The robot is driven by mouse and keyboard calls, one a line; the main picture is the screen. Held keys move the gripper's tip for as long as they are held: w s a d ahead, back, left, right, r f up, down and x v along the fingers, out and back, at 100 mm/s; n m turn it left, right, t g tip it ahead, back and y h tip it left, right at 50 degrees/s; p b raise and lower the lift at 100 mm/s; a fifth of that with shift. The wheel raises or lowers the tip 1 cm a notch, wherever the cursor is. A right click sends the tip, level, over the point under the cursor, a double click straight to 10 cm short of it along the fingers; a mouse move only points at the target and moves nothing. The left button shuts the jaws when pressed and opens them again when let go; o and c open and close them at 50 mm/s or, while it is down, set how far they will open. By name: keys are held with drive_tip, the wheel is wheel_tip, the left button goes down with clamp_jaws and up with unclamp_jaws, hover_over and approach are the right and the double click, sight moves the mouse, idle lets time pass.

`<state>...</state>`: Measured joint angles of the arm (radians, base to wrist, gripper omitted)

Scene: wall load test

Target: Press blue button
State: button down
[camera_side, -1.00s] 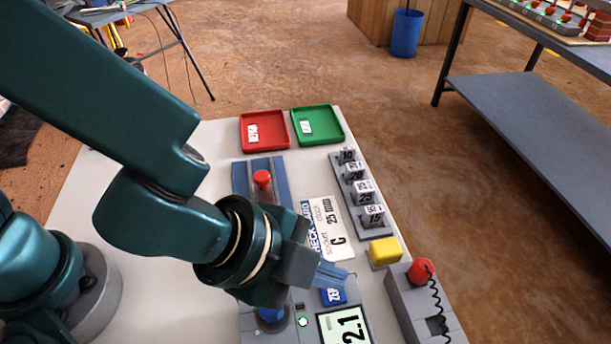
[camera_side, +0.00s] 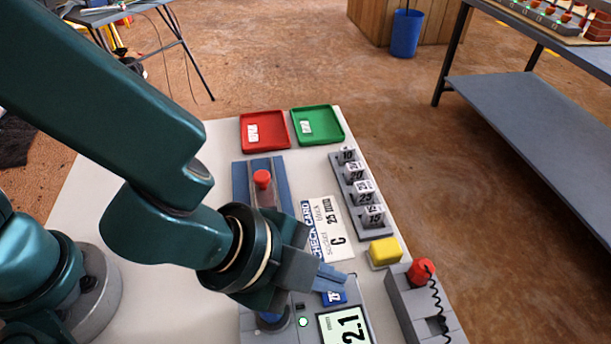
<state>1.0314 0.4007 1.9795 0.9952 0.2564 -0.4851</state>
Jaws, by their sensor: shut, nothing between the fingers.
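A blue button (camera_side: 336,298) with a white label sits on the grey device (camera_side: 363,306) at the front of the table. My gripper (camera_side: 349,281) is shut and empty, with its fingertips close to the button and partly covering it. I cannot tell whether they touch it. The device's display (camera_side: 344,327) reads 2.1 and a small green light (camera_side: 303,322) shows beside it. Another blue round part (camera_side: 272,321) shows below my gripper, mostly hidden.
A yellow block (camera_side: 384,252) and a grey box with a red knob (camera_side: 421,271) and coiled cord stand to the right. A rack of labelled weights (camera_side: 361,195), a check card (camera_side: 327,229), a red-knobbed blue fixture (camera_side: 262,180), and red (camera_side: 265,144) and green (camera_side: 325,112) trays lie farther back.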

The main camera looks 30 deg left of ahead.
drive_tip(key=shift+f, duration=0.3)
idle(0.5)
drive_tip(key=shift+r, duration=0.75)
drive_tip(key=shift+r, duration=2.5)
